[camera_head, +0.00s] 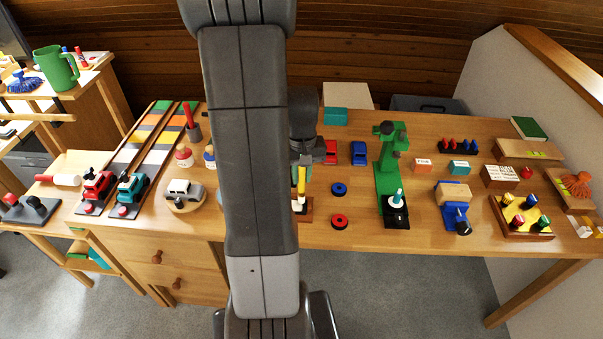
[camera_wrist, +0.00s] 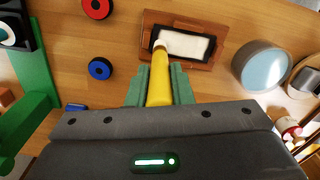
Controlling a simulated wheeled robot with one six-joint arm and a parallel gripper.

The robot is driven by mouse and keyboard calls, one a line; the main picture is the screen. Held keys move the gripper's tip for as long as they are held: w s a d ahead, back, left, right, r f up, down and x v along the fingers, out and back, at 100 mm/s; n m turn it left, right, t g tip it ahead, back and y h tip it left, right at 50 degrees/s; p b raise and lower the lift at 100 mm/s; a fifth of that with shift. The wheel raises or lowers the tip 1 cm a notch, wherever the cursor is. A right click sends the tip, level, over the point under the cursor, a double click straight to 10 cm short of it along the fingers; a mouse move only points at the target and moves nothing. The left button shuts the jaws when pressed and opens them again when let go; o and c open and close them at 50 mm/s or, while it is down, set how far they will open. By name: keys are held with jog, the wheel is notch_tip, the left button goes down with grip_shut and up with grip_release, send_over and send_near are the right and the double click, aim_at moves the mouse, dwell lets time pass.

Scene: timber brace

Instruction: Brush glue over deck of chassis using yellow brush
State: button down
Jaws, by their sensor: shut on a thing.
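My gripper (camera_wrist: 158,84) is shut on the yellow brush (camera_wrist: 159,70), with its green fingers on both sides of the handle. The brush's pale far end is over or against the near left part of a white, dark-edged surface (camera_wrist: 190,44) in a brown wooden holder (camera_wrist: 212,65). I cannot tell whether it touches, or whether this white surface is the chassis deck. In the head view the yellow brush (camera_head: 301,178) is upright beside my arm, above the brown holder (camera_head: 307,211). My arm hides part of this area.
A grey cylinder (camera_wrist: 262,66) stands close right of the holder in the wrist view. Blue (camera_head: 339,189) and red (camera_head: 339,221) rings lie to the right in the head view, before a green press (camera_head: 386,165). A grey-and-white toy car (camera_head: 184,189) sits on a round stand at left.

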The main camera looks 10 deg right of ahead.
jog(key=shift+f+b, duration=0.85)
jog(key=shift+f, duration=0.15)
dwell(0.3)
jog(key=shift+w+a, duration=1.15)
jog(key=shift+a, duration=2.75)
jog(key=shift+s+d+r, duration=0.1)
jog(key=shift+s+d, duration=0.3)
jog(key=shift+d, duration=0.9)
jog(key=shift+s+d+f, duration=0.1)
jog(key=shift+s+d, duration=0.25)
jog(key=shift+d, duration=0.95)
jog(key=shift+s+d+r, duration=0.1)
jog(key=shift+s+d, duration=0.3)
jog(key=shift+d, duration=0.9)
jog(key=shift+w+a, duration=1.1)
jog(key=shift+a, duration=2.8)
jog(key=shift+s+d, duration=0.35)
jog(key=shift+d, duration=0.95)
jog(key=shift+s+d, duration=0.4)
jog(key=shift+d, duration=0.9)
jog(key=shift+s+d, duration=0.35)
jog(key=shift+d, duration=0.95)
